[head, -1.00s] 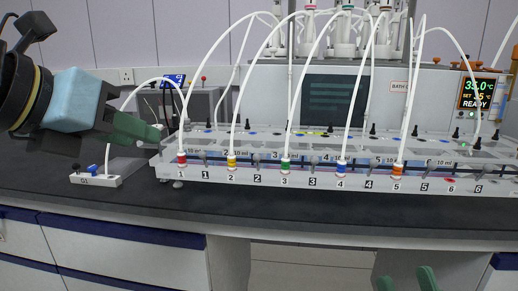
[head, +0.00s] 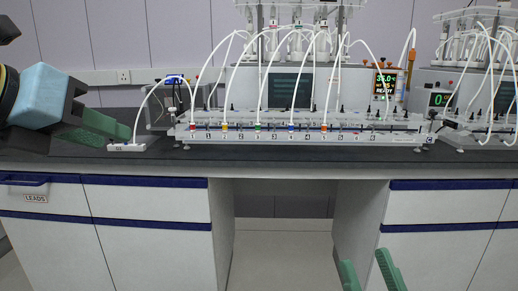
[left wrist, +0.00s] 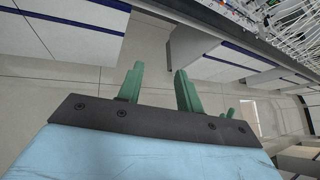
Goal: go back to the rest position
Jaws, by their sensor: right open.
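My left gripper (head: 122,134) is at the left of the head view, pointing right, in front of the bench's left end. In the left wrist view its two green fingers stand apart with nothing between them (left wrist: 160,84), above the floor. My right gripper (head: 370,268) shows only its green fingertips at the bottom of the head view. They are apart and empty, in front of the bench's knee space. The reactor rack (head: 300,138), with white tubes on coloured caps, stands on the dark bench (head: 270,159).
A small white block (head: 126,147) lies on the bench near my left gripper. A heater unit with a display (head: 386,84) stands behind the rack. A second rack with a green display (head: 440,98) is at the right. A drawer (head: 36,197) reads LEADS. The floor before the bench looks clear.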

